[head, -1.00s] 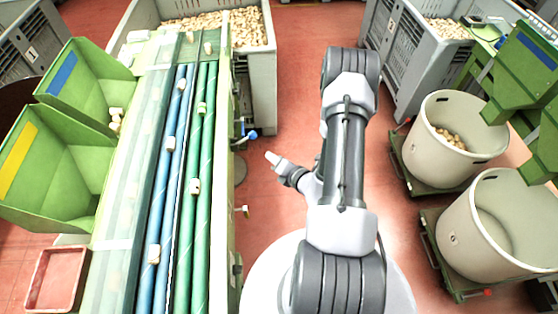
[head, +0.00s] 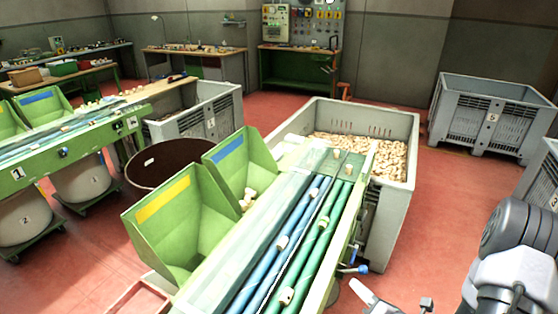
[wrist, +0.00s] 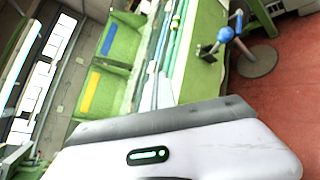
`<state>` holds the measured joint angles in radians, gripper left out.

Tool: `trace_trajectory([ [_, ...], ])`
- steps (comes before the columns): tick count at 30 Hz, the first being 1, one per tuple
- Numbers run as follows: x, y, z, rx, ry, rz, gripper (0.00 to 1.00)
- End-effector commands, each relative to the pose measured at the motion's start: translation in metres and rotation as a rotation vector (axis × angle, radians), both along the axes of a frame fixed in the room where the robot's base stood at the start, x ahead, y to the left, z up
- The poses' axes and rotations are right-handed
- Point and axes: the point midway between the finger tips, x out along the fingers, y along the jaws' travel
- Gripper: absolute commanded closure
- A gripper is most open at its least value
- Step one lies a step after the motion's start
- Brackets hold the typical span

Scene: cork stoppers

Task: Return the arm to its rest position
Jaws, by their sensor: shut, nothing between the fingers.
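My gripper (head: 364,292) shows at the bottom edge of the head view as a pale tip, right of the roller conveyor. It is shut and holds nothing. My arm (head: 510,265) stands at the lower right, partly cut off by the frame. In the wrist view a white housing with a small green light, part of my own arm or gripper, fills the bottom; the fingertips cannot be made out there. Cork stoppers (head: 283,242) lie on the blue and green rollers (head: 302,230), apart from my gripper.
A blue-handled fitting (head: 355,269) sticks out from the conveyor's right side near my gripper; it also shows in the wrist view (wrist: 224,35). A grey crate of corks (head: 405,130) stands behind the conveyor. Green hoppers (head: 180,225) are on its left. Red floor (head: 440,200) is open on the right.

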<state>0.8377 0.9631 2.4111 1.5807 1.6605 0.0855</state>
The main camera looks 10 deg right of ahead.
Motion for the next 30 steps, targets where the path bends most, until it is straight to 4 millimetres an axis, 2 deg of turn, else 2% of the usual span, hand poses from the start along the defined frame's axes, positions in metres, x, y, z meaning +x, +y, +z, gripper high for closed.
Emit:
trace_trajectory([
  [1,0.009,0.027,0.024,-0.075,-0.055,0.142,1.00],
  [2,0.011,0.047,0.040,-0.125,-0.088,0.241,1.00],
  [3,0.010,0.074,0.059,-0.198,-0.131,0.374,1.00],
  [5,-0.001,0.116,0.085,-0.323,-0.200,0.586,1.00],
  [6,-0.013,0.142,0.100,-0.422,-0.250,0.733,1.00],
  [7,-0.025,0.161,0.109,-0.503,-0.289,0.847,1.00],
  [9,-0.058,0.196,0.123,-0.704,-0.377,1.098,1.00],
  [10,-0.073,0.206,0.127,-0.796,-0.415,1.199,1.00],
  [13,-0.119,0.223,0.133,-1.133,-0.539,1.509,1.00],
  [16,-0.152,0.217,0.136,-1.517,-0.657,1.757,1.00],
  [18,-0.165,0.206,0.141,-1.789,-0.724,1.878,1.00],
  [21,-0.172,0.190,0.155,-2.126,-0.786,1.964,1.00],
  [23,-0.174,0.182,0.163,-2.276,-0.805,1.985,1.00],
  [24,-0.174,0.179,0.168,2.287,0.789,-1.937,1.00],
  [27,-0.174,0.174,0.175,2.268,0.758,-1.850,1.00],
  [30,-0.174,0.173,0.176,2.266,0.751,-1.840,1.00],
])
